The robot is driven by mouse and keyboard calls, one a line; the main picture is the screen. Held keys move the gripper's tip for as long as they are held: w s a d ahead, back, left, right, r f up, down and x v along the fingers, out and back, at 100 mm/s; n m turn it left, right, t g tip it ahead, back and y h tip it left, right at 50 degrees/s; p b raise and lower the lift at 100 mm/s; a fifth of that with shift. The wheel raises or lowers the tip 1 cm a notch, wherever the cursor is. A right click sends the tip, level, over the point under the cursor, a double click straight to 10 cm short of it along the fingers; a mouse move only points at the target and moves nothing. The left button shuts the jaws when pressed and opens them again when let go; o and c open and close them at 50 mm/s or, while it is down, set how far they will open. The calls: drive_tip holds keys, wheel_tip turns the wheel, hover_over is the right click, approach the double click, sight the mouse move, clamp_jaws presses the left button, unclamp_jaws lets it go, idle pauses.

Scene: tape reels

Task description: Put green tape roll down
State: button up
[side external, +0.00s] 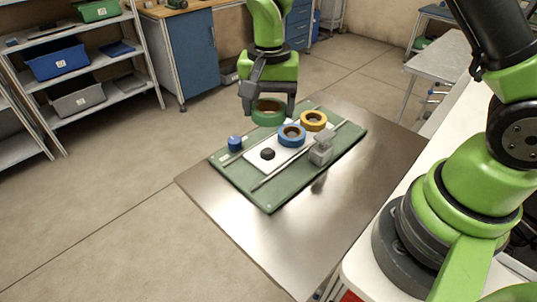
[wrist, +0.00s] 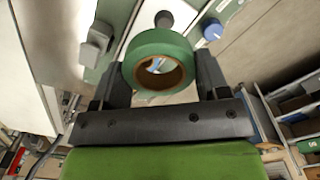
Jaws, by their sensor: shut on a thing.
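A green tape roll (side external: 268,111) is held between the fingers of my gripper (side external: 267,100), above the far left part of a green board (side external: 270,197). In the wrist view the green tape roll (wrist: 145,44) sits between both fingers of my gripper (wrist: 158,80), its brown core facing the camera. A blue tape roll (side external: 292,135) and a yellow tape roll (side external: 313,120) lie on the board to the right of the held roll. Part of the blue roll seems to show through the held roll's hole in the wrist view.
A black round piece (side external: 268,154) is on the white plate (side external: 253,163). A blue knob (side external: 235,143) stands at the board's left, a grey block (side external: 320,153) near its right edge. Thin rails run along the board. The metal table (side external: 225,212) is clear in front.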

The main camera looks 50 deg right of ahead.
sight(268, 149)
drive_tip(key=f, duration=0.3)
drive_tip(key=w+f, duration=0.1)
drive_tip(key=f, duration=0.2)
drive_tip(key=d+f, duration=0.1)
drive_tip(key=f, duration=0.2)
drive_tip(key=shift+w+f, duration=0.1)
drive_tip(key=shift+w, duration=0.1)
drive_tip(key=shift+f, duration=0.1)
drive_tip(key=shift+f+m, duration=0.3)
drive_tip(key=shift+f, duration=0.2)
drive_tip(key=o, duration=0.9)
